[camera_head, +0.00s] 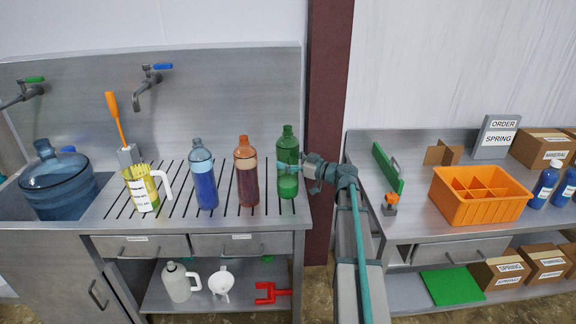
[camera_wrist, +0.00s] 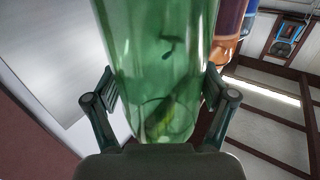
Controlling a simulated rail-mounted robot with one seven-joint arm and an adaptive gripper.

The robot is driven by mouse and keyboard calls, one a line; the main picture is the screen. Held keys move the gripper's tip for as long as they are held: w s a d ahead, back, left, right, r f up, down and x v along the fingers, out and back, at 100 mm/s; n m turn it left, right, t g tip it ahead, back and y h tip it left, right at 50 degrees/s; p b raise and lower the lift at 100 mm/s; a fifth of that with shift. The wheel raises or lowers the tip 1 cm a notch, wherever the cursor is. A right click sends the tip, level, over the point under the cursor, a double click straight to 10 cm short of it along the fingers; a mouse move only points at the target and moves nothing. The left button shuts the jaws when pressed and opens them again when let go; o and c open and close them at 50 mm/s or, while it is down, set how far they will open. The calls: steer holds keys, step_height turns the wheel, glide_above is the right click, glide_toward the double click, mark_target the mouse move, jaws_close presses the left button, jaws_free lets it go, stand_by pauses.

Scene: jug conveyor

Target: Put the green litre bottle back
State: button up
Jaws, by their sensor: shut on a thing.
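The green litre bottle (camera_head: 288,150) stands upright at the right end of the slatted drain rack (camera_head: 226,212) in the head view. My gripper (camera_head: 289,168) reaches it from the right and is shut around its middle. In the wrist view the green bottle (camera_wrist: 158,60) fills the centre between the two fingers of my gripper (camera_wrist: 160,108). The bottle's base is at about rack height; I cannot tell whether it touches the slats. An orange-brown bottle (camera_head: 246,172) and a blue bottle (camera_head: 203,178) stand in a row to its left.
A labelled measuring jug (camera_head: 141,188) stands left of the bottles, and a large blue water jug (camera_head: 60,186) sits in the sink. On the right bench is an orange divided crate (camera_head: 478,212). A dark red post (camera_head: 326,100) rises behind my arm.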

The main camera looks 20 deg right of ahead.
step_height(320, 180, down, 3)
steer(key=shift+r+p, duration=0.15)
steer(key=shift+p, duration=0.5)
steer(key=shift+b, duration=0.3)
steer(key=o, duration=1.6)
steer(key=shift+c, duration=0.2)
steer(key=shift+p, duration=0.3)
steer(key=b+v, duration=0.4)
steer(key=v, duration=0.8)
steer(key=shift+d, duration=0.1)
